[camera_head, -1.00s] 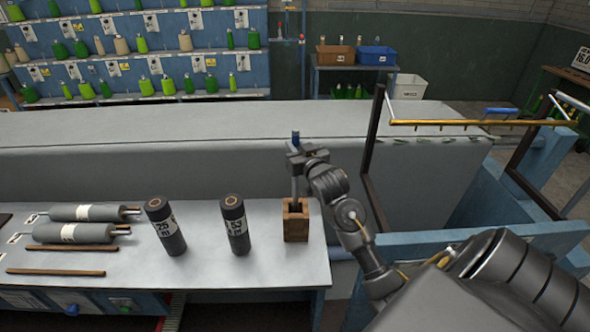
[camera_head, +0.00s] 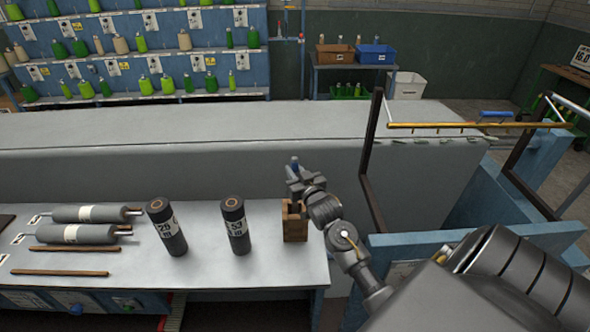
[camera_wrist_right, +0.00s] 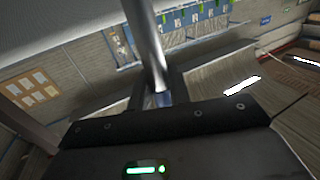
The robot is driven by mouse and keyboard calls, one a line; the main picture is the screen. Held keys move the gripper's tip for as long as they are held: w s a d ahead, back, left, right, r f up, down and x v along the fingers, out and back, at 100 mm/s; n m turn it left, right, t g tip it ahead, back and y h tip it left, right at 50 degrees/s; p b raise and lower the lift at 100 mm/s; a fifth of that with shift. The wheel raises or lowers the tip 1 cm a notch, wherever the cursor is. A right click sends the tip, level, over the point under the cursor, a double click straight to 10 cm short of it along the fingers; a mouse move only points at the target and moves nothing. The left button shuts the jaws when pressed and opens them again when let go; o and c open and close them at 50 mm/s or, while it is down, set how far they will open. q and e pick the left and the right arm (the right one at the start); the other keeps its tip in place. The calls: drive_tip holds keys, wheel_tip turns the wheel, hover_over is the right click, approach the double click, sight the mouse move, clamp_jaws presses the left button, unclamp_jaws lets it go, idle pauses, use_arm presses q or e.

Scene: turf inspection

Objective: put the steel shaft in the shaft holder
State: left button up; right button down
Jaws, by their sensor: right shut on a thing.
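The shaft holder, a brown wooden block (camera_head: 295,228) with an open top, stands at the right end of the bench. My gripper is close above it. My left gripper is not in view.
Two dark upright rolls (camera_head: 166,226) (camera_head: 235,224) stand on the bench left of the holder. Grey rollers (camera_head: 75,234) and thin wooden bars (camera_head: 60,273) lie further left. A dark frame (camera_head: 371,150) rises to the right. The bench front between rolls and edge is clear.

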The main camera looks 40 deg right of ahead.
drive_tip(key=shift+f, duration=0.15)
drive_tip(key=c, duration=1.3)
unclamp_jaws()
drive_tip(key=shift+s, duration=0.1)
drive_tip(key=b+v, duration=0.3)
drive_tip(key=v, duration=0.8)
drive_tip(key=shift+s+b, duration=0.3)
drive_tip(key=shift+s, duration=0.1)
drive_tip(key=shift+a, duration=0.15)
